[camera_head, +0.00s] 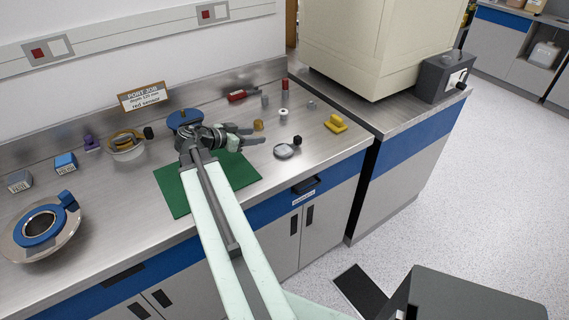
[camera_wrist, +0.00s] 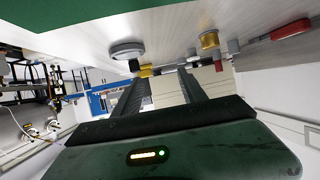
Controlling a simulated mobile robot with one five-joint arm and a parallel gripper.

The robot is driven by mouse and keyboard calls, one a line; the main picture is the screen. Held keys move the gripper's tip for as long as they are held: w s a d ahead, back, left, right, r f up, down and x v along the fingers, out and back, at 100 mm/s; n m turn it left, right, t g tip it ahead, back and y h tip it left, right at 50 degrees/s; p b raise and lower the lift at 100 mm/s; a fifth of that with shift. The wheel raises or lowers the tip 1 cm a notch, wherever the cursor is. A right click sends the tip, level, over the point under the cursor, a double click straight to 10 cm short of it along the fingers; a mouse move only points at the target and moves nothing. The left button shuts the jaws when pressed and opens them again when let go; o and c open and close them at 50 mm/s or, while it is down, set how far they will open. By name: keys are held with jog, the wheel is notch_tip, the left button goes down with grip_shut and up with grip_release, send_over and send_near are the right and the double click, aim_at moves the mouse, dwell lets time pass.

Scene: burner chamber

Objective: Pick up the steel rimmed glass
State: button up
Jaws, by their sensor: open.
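The steel rimmed glass seems to be the small round disc with a grey metal rim (camera_head: 284,151) lying flat on the steel bench in the head view. In the wrist view, which looks upside down, it appears as a round grey disc (camera_wrist: 127,49) at upper left. My gripper (camera_head: 257,135) is open and empty, left of the disc and apart from it, near the right edge of the green mat. The wrist view shows both fingers (camera_wrist: 161,84) spread with nothing between them. The gripper's height above the bench is hard to tell.
A black knob (camera_head: 297,140), white ring (camera_head: 283,112), brass piece (camera_head: 258,125) and yellow handle (camera_head: 335,123) are near the disc. A red tool (camera_head: 238,97) lies farther back. The green mat (camera_head: 178,190) is under my arm.

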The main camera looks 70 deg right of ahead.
jog(key=m+g+b, duration=0.1)
jog(key=m+g, duration=0.1)
send_near(295, 138)
jog(key=s+d, duration=0.1)
jog(key=s+d+f, duration=0.1)
jog(key=d, duration=0.1)
jog(key=shift+y, duration=0.3)
jog(key=b+x, duration=0.3)
jog(key=x, duration=0.4)
jog(key=shift+s+d+f, duration=0.1)
jog(key=shift+d+f, duration=0.1)
jog(key=shift+d, duration=0.15)
jog(key=shift+r, duration=0.1)
jog(key=shift+c, duration=0.3)
grip_shut()
